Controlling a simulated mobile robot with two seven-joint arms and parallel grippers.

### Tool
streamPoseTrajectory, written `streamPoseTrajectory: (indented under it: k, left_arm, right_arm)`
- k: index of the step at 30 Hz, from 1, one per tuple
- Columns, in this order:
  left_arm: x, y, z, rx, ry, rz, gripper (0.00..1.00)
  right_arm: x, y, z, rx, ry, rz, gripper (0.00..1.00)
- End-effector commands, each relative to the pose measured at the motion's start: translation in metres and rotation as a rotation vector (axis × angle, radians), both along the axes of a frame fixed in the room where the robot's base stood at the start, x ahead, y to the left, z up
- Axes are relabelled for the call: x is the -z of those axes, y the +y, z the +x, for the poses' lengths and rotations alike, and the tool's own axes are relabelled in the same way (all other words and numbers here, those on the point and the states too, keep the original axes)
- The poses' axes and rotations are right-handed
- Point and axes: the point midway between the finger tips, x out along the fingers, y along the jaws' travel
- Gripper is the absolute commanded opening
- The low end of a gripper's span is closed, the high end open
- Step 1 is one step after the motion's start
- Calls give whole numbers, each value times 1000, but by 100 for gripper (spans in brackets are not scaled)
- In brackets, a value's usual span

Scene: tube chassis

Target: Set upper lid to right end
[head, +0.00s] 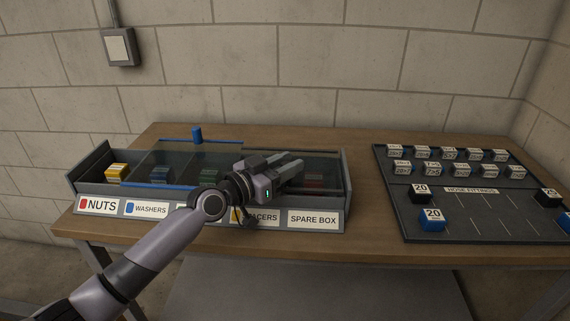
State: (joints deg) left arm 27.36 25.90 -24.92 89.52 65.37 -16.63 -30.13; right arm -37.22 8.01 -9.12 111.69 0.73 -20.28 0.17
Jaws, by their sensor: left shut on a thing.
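The long grey box (72,186) stands on the bench, with label plates along its front. A clear dark lid with blue edges and a blue knob (197,133) covers its left-middle part. A second dark clear lid, which I take as the upper lid (325,168), lies over the right part, and its exact edges are hard to see. My left gripper (294,169) is over this right part, shut on a part of the lid that its fingers hide. My right gripper is not in view.
The leftmost compartment is uncovered and holds a yellow block (117,171). The labels include nuts (99,205), washers (146,208) and spare box (313,219). A dark hose fittings board (480,221) with several labelled blocks lies at right. Bare wood separates the box and board.

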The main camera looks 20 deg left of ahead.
Motion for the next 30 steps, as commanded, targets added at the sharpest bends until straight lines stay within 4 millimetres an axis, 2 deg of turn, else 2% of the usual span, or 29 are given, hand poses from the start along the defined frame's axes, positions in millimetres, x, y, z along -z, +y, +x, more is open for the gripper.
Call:
streamPoseTrajectory:
  k: [2,3,4,5,17,30]
  left_arm:
    - [0,-5,-1,9,1,-4,0]
    - [0,-5,-1,9,1,-4,38]
    - [0,-5,-1,9,0,-4,48]
    - [0,-5,-1,9,0,-4,51]
    - [1,1,-6,4,1,-1,51]
    - [2,29,-54,7,1,-2,51]
  right_arm:
    - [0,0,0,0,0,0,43]
    - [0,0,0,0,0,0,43]
    - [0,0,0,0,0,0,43]
    - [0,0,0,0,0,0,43]
    - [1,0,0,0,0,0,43]
    - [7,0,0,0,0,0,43]
